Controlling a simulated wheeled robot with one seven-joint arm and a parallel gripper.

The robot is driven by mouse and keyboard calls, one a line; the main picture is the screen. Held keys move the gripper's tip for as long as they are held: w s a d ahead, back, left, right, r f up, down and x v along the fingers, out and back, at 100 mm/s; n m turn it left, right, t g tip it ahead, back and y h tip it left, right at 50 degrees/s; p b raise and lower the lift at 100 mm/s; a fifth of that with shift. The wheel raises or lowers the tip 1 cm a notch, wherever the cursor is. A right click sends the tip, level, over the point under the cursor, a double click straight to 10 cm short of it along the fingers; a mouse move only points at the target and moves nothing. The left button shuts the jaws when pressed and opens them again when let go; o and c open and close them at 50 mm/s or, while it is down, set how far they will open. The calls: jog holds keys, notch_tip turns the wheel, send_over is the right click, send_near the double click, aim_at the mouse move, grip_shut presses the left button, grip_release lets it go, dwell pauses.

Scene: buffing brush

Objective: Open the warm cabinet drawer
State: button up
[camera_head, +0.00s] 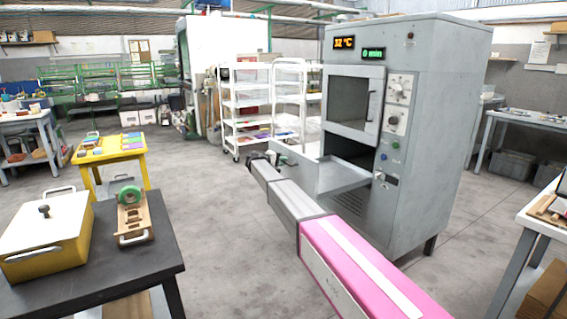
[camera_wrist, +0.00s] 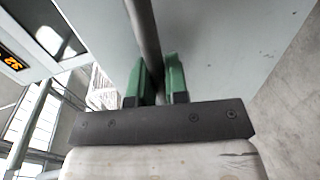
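The warm cabinet (camera_head: 445,120) is a tall grey metal unit in the head view. Its drawer (camera_head: 345,177) is pulled well out below the windowed door, and its shallow inside shows. My gripper (camera_head: 283,158) is at the drawer's front panel, on the side away from the cabinet. In the wrist view, my gripper's green fingers (camera_wrist: 159,78) stand on both sides of the drawer's dark bar handle (camera_wrist: 146,35) and appear closed on it. The pale drawer front (camera_wrist: 220,50) lies behind the handle. In the head view the handle is mostly hidden by my arm.
The windowed door (camera_head: 354,103) above the drawer is shut. White rack trolleys (camera_head: 245,105) stand behind the drawer. A dark table (camera_head: 110,255) with a yellow box (camera_head: 45,235) is at front left, and a yellow table (camera_head: 110,150) is behind it. Open floor (camera_head: 210,200) lies left of my arm.

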jog(key=o, duration=0.4)
jog(key=v, duration=1)
jog(key=shift+s+a, duration=0.2)
jog(key=shift+a, duration=0.1)
